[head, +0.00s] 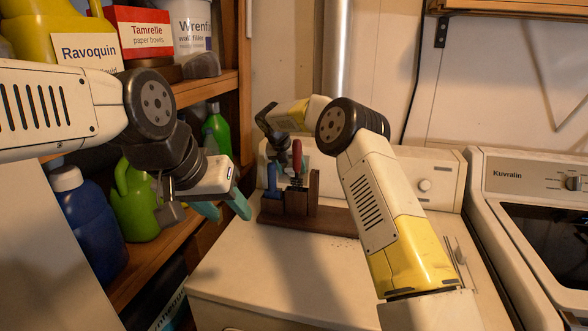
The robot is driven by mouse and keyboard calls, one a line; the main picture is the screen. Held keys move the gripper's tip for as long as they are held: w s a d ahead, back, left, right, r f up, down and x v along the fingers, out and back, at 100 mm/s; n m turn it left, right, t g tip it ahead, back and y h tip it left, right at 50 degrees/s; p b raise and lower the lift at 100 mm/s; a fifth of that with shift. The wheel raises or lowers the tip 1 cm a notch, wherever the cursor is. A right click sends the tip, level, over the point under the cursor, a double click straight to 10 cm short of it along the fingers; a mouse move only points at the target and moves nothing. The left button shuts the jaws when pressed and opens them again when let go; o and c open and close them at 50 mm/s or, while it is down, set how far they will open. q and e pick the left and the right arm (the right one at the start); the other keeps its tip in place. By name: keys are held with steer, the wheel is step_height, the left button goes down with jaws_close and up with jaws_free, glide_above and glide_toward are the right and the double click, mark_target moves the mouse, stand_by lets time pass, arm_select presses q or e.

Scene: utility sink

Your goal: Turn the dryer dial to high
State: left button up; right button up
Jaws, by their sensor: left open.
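A white machine labelled Kuvralin (507,175) stands at the right, with a round dark dial (572,183) on its raised panel. The white machine (270,265) in the middle has a pale round knob (424,185) on its back panel. I cannot tell for sure which is the dryer. My left gripper (223,210) has teal fingers, is open and empty, and hangs left of the middle machine's top, far from both dials. My right arm rises in front of the middle machine and bends left at the back. Its gripper is small and mostly hidden near the tool holder.
A wooden holder (335,219) with red- and blue-handled tools stands on the middle machine. Shelves at left hold a green jug (135,205), a blue bottle (85,215) and a red carton (140,35). A metal pipe (337,50) runs up the wall. The middle machine's front top is clear.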

steer(key=v, duration=0.7)
steer(key=shift+s+r, duration=0.15)
steer(key=shift+r, duration=0.2)
steer(key=shift+g, duration=0.8)
steer(key=x, duration=0.7)
steer(key=shift+w+r, duration=0.1)
steer(key=shift+w, duration=0.2)
